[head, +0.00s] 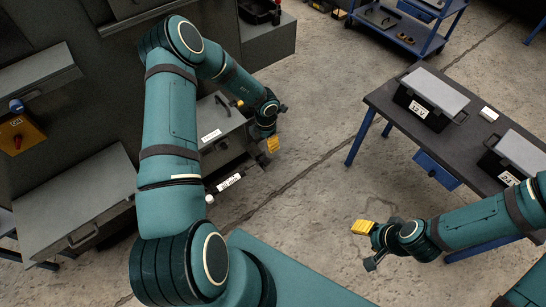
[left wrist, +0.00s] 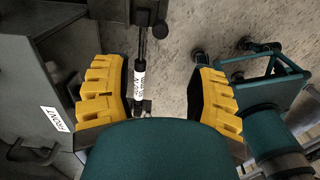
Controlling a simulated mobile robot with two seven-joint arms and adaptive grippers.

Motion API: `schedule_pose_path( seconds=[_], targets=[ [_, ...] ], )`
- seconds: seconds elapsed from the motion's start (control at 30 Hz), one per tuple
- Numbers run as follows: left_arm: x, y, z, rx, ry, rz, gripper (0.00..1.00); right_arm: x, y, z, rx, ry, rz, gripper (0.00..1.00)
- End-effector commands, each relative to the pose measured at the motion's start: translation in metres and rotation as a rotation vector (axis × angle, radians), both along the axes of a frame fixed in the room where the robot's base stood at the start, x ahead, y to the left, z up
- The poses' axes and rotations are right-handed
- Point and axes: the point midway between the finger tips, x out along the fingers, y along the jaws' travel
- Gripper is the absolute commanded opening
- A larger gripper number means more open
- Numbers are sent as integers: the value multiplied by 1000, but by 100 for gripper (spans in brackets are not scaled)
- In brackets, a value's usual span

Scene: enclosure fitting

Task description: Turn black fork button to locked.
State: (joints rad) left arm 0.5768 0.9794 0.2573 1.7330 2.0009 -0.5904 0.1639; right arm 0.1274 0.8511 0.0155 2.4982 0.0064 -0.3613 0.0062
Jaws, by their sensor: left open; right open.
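My left gripper (head: 270,130) hangs beside the right side of a grey enclosure (head: 220,125) with a white label. In the left wrist view its yellow finger pads (left wrist: 160,85) are wide apart with nothing held. My right gripper (head: 367,230) is open and empty over the floor.
A dark table (head: 390,97) with lidded grey boxes (head: 425,95) stands at the right. A blue cart (head: 430,40) is at the back. An orange control box (head: 18,138) and a grey cabinet (head: 75,200) are at the left. The floor between is clear.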

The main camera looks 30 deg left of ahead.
Motion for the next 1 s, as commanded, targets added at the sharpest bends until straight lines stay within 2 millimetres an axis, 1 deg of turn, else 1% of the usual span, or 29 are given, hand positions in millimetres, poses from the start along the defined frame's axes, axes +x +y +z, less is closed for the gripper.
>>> schedule_pose_path(
  seconds=[0.17,0.27,0.6,0.7,0.83,1.0],
  targets=[
    [0,0,-13,-7,4,19,58,-1,0,-3,0,2,2,56],
    [0,0,-29,-6,6,18,58,-2,0,-7,1,4,4,56],
    [0,-1,-96,-6,5,15,58,-7,1,-22,3,14,12,56],
    [0,-1,-112,-6,4,15,58,-8,1,-25,4,17,14,56],
    [0,0,-127,-6,4,15,58,-9,2,-28,5,19,16,56],
    [0,0,-137,-5,3,15,58,-10,2,-29,5,21,17,56]
  ],
)
